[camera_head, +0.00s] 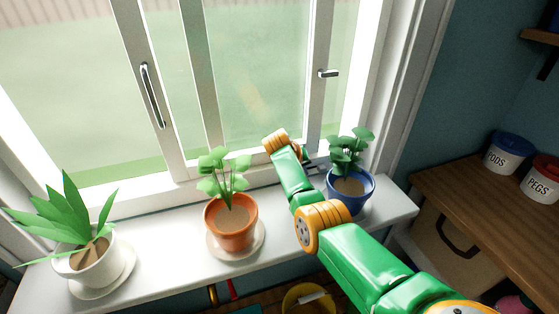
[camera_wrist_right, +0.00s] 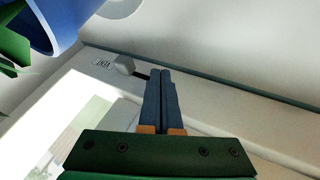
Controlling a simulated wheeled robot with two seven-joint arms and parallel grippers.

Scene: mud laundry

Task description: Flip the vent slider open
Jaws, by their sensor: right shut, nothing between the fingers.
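The vent slider (camera_wrist_right: 124,65) is a small grey knob on the white window frame in the right wrist view. A short dark slot (camera_wrist_right: 142,75) runs from it towards my fingers, and a small dark label, too blurred to read surely, sits on its other side. My right gripper (camera_wrist_right: 161,73) is shut and empty. Its blue fingertips are just right of the knob, over the slot's end, with a small gap seen to the knob; contact with the frame cannot be told. In the head view my right arm hides the slider. My left gripper is not in view.
A blue pot (camera_head: 350,190) with a plant stands right beside my right wrist. An orange pot (camera_head: 231,226) and a white pot (camera_head: 88,262) stand further left on the sill (camera_head: 165,240). The window has a long handle (camera_head: 152,95) and a small latch (camera_head: 329,73).

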